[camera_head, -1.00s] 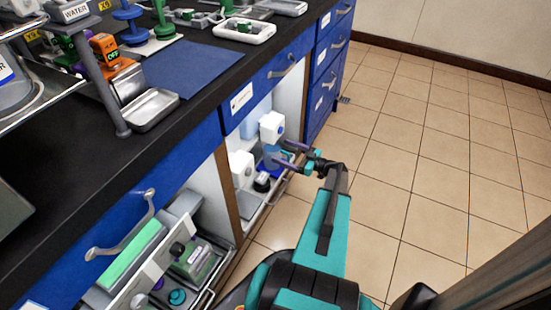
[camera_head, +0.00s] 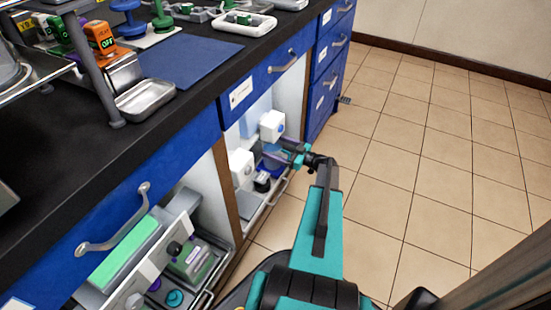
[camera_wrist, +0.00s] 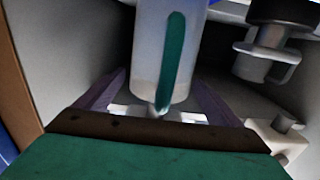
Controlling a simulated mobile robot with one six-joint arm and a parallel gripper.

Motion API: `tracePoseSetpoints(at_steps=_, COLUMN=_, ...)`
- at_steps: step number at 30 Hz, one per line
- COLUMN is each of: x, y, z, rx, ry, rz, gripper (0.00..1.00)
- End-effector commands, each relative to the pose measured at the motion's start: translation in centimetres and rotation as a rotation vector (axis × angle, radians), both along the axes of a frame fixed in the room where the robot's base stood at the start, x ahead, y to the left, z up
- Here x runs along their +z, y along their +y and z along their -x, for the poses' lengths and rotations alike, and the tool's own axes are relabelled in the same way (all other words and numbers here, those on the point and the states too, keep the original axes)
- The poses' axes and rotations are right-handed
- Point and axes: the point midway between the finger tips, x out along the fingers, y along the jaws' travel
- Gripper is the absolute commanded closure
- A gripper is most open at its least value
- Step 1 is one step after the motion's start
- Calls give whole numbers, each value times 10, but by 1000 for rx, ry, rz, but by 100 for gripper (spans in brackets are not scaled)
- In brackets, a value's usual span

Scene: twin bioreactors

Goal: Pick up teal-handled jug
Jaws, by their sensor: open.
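The jug (camera_wrist: 150,50) is a pale grey cylinder with a teal handle (camera_wrist: 172,50) running down its near side in the wrist view. It stands between the two purple fingers of my gripper (camera_wrist: 160,97). My gripper is open, with one finger on each side of the jug's lower part. I cannot tell whether either finger touches it. In the head view my gripper (camera_head: 290,151) reaches into the open cabinet under the bench. The jug is hard to make out there, behind the fingers.
A dark-topped clear vessel (camera_wrist: 265,50) stands close right of the jug. White-capped containers (camera_head: 241,167) (camera_head: 271,125) sit in the cabinet. A brown cabinet divider (camera_wrist: 18,75) is at left. The tiled floor (camera_head: 430,150) at right is clear.

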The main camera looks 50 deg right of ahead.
Motion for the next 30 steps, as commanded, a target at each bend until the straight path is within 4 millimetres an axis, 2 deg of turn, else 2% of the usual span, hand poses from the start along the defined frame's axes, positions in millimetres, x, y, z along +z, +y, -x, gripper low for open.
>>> tracePoseSetpoints(at_steps=15, x=0, y=-1, z=1, rx=-1, ry=0, rz=0, gripper=13)
tracePoseSetpoints(at_steps=30, x=2, y=-1, z=1, rx=-1, ry=-3, rz=0, gripper=96)
